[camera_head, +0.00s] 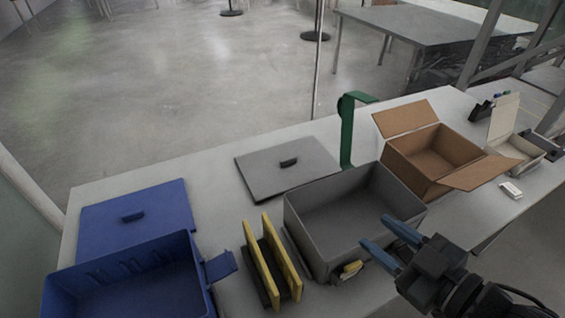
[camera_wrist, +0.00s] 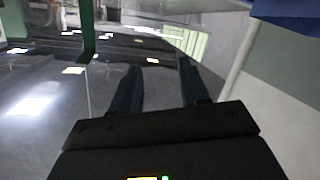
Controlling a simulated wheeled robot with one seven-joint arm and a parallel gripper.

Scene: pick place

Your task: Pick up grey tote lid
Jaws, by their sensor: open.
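The grey tote lid (camera_head: 288,168) lies flat on the table behind the grey tote, with a small dark handle on its top. The open, empty grey tote (camera_head: 345,207) stands in front and to the right of it. My gripper (camera_head: 376,235) is open and empty, its two blue-grey fingers pointing left over the right front side of the tote. In the wrist view my gripper (camera_wrist: 160,85) shows its two fingers spread apart with nothing between them. The lid cannot be made out in the wrist view.
A blue lid (camera_head: 135,225) and a blue tote (camera_head: 130,285) are on the left. A yellow-sided holder (camera_head: 270,262) stands between the totes. A green post (camera_head: 347,130) rises beside the grey lid. An open cardboard box (camera_head: 432,155) stands on the right.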

